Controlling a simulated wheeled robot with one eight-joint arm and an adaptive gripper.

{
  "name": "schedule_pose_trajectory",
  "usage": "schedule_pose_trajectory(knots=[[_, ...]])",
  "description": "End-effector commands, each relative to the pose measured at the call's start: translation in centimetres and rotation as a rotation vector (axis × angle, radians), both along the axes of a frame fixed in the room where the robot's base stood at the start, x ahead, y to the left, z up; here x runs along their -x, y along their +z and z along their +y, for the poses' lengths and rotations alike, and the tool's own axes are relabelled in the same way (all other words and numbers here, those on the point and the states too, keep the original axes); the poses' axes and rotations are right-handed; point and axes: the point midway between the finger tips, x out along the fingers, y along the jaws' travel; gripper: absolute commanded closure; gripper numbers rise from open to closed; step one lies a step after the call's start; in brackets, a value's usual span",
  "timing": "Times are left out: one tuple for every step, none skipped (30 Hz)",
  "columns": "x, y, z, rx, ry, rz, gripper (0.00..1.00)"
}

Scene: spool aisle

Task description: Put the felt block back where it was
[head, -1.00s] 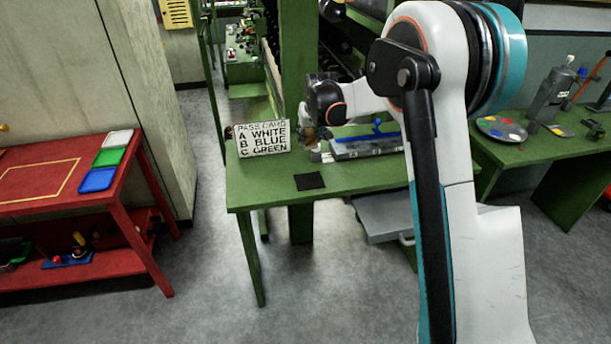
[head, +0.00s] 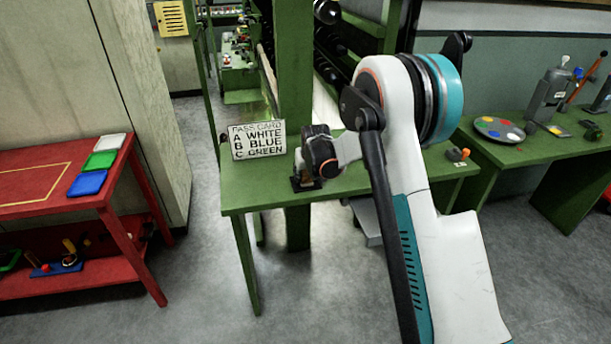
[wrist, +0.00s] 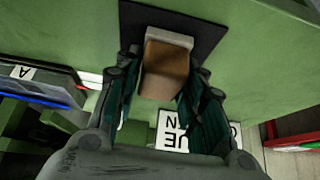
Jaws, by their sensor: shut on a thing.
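The felt block (wrist: 165,72) has a brown body and an off-white layer at one end. It sits between the fingers of my gripper (wrist: 168,78), which is shut on it. In the wrist view the block is over the dark square pad (wrist: 186,24) on the green table (wrist: 262,65). I cannot tell whether it touches the pad. In the head view my gripper (head: 305,178) points down at the pad (head: 302,186) near the table's front, and mostly hides the block and pad.
The pass card sign (head: 258,140) stands just left of my gripper. A grey tray marked A (wrist: 35,78) lies at the left in the wrist view; my arm hides it in the head view. A red table (head: 110,190) stands at the left, with clear floor between.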

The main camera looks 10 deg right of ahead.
Motion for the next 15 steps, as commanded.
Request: schedule_pose_trajectory(knots=[[0.0,-0.2,0.0,0.0,0.0,0.0,0.86],[0.01,-0.17,0.0,0.0,0.0,0.0,0.86],[0.01,-0.11,0.0,0.0,0.0,0.0,0.86],[0.01,-0.09,0.0,0.0,0.0,0.0,0.86],[0.01,-0.09,0.0,0.0,0.0,0.0,0.86],[0.01,-0.08,0.0,0.0,0.0,0.0,0.86],[0.01,-0.09,0.0,0.0,0.0,0.0,0.86],[0.01,-0.13,0.0,0.0,0.0,0.0,0.86],[0.0,-0.26,0.0,0.0,0.0,0.0,0.86],[0.0,-0.36,0.0,0.0,0.0,0.0,0.86],[0.0,-0.46,0.0,0.0,0.0,0.0,0.86],[0.0,-0.36,0.0,0.0,0.0,0.0,0.54],[0.0,-0.34,0.0,0.0,0.0,0.0,0.47],[0.01,-0.33,0.0,0.0,0.0,0.0,0.43],[0.01,-0.33,0.0,0.0,0.0,0.0,0.43]])
